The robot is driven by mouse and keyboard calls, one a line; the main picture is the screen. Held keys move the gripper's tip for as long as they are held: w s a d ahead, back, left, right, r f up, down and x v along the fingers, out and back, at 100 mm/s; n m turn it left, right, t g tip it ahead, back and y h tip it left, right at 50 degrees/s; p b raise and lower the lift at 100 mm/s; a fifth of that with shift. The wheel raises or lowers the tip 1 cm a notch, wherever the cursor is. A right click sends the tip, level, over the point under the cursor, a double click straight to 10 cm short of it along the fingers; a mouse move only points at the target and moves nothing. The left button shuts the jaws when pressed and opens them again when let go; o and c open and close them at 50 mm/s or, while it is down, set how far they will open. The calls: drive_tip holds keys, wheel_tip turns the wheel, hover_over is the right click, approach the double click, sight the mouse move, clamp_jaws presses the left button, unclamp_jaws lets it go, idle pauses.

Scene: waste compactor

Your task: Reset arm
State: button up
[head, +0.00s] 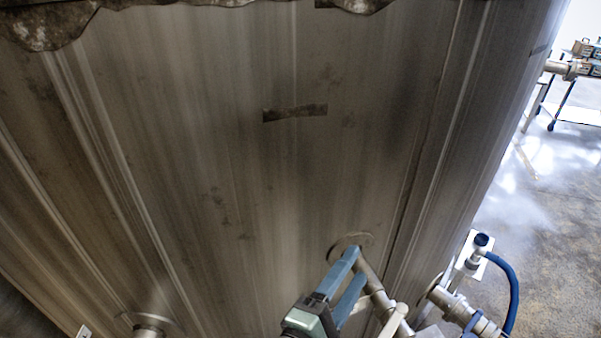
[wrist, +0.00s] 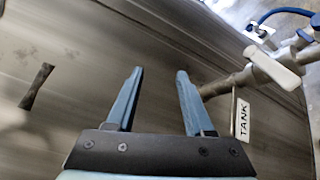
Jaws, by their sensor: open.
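My gripper (head: 349,278) is at the lower middle of the head view, in front of a large grey metal tank wall (head: 230,180). In the wrist view my gripper (wrist: 158,85) shows two blue fingers spread apart with nothing between them. Just right of the fingers a metal pipe with a valve and a pale lever handle (wrist: 275,68) comes out of the wall. The same pipe (head: 375,288) shows beside my gripper in the head view. I cannot tell whether a finger touches the pipe.
A "TANK" label (wrist: 243,119) hangs near the pipe. A second valve fitting (head: 455,305) with a blue hose (head: 513,285) stands at the lower right. A pipe stub (head: 148,330) is at the lower left. Open floor (head: 545,190) lies right of the tank.

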drive_tip(key=w+a+r+m+t+y, duration=0.1)
drive_tip(key=w+r+m+t, duration=0.15)
drive_tip(key=r, duration=0.45)
drive_tip(key=w+a+r+m+t+y, duration=0.1)
drive_tip(key=w+r+m, duration=0.1)
drive_tip(key=r+m, duration=0.3)
drive_tip(key=s+a+r+m+t+y, duration=0.1)
drive_tip(key=s+r+m+t+y, duration=0.1)
drive_tip(key=r, duration=0.8)
drive_tip(key=s+a+r+m+t+y, duration=0.2)
drive_tip(key=s+r+m+t+y, duration=0.1)
drive_tip(key=r, duration=0.7)
drive_tip(key=s+a+r+m+t+y, duration=0.2)
drive_tip(key=s+r+m+t, duration=0.1)
drive_tip(key=r, duration=0.7)
drive_tip(key=shift+s+a+r+t+y, duration=0.2)
drive_tip(key=shift+s+t+y, duration=0.35)
drive_tip(key=shift+s, duration=0.7)
drive_tip(key=shift+f+b, duration=0.1)
drive_tip(key=shift+b, duration=0.2)
